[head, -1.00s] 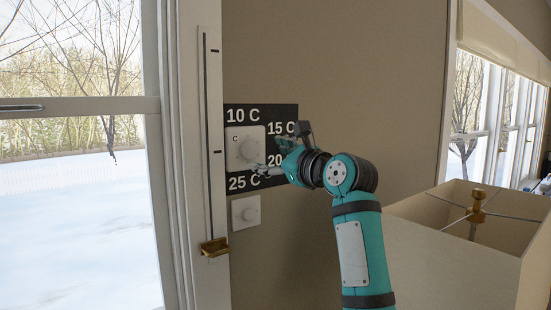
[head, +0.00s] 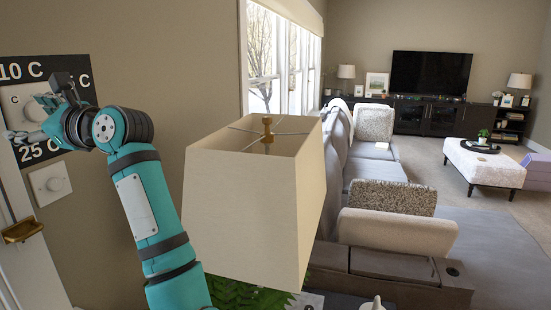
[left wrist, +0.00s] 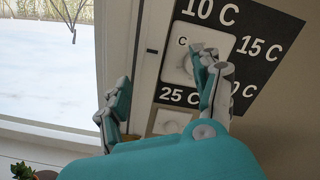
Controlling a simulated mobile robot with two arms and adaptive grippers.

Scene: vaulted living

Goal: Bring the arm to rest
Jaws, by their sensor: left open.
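My left arm comes in from the left in the head view. Its left gripper (head: 28,118) is open and empty, in front of a white dial plate (head: 12,98) on a black wall panel (head: 62,62) with temperature labels. In the left wrist view, the open fingers of my left gripper (left wrist: 160,75) stand apart, one partly in front of the round dial (left wrist: 186,68), the other left of the panel (left wrist: 262,20). Whether a finger touches the dial I cannot tell. My right arm and gripper are not in view.
A second white dial (head: 50,185) sits below the panel. A large cream lampshade (head: 240,205) stands just right of my arm. Beyond it are a grey sofa (head: 375,170), an ottoman (head: 485,163) and a TV (head: 430,74).

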